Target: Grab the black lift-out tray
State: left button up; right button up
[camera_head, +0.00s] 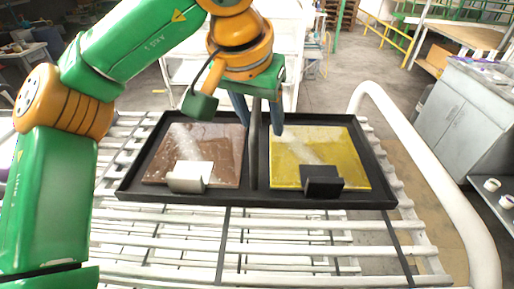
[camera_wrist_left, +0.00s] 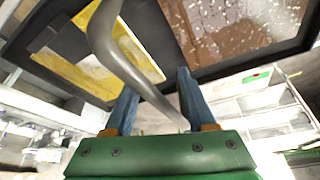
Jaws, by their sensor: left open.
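The black lift-out tray (camera_head: 365,190) lies on a slatted white rack, with a brown, wet-looking panel (camera_head: 215,148) in its left half and a yellow panel (camera_head: 310,150) in its right. A grey bar handle (camera_head: 254,160) rises at the middle divider; in the wrist view the curved handle (camera_wrist_left: 108,48) runs down between my fingers. My left gripper (camera_head: 260,127) is open above the tray's middle, its blue fingers on either side of the handle. In the wrist view the open left gripper (camera_wrist_left: 157,84) shows no clear contact with it. My right gripper is out of view.
A whitish block (camera_head: 190,177) stands at the front of the brown panel and a black block (camera_head: 321,181) at the front of the yellow one. A thick white rail (camera_head: 430,160) curves along the right. A grey cabinet (camera_head: 445,115) stands beyond it.

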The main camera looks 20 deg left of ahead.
pick_arm(q)
jog(key=shift+w+a+f, duration=0.1)
jog(key=shift+f, duration=0.1)
grip_shut()
dwell(1.5)
